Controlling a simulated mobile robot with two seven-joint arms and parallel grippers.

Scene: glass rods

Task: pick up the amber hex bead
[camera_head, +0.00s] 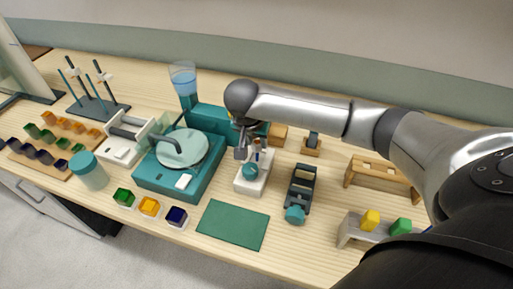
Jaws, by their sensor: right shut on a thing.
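My right gripper (241,153) points down at mid-table, beside a white stand (252,183) with a teal round part (250,171) on it. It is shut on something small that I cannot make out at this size. A yellow-amber block (370,219) sits on a grey stand at the lower right, beside a green block (400,227). An amber piece (149,206) sits in a small dish at the front left. I cannot tell which amber piece is the hex bead. My left gripper is not in view.
A teal machine with a round plate (183,148) stands left of the gripper. A green mat (233,224) lies bare in front. A dark clamp-like device (299,192) and a wooden rack (383,181) stand to the right. A sorting tray (40,165) is far left.

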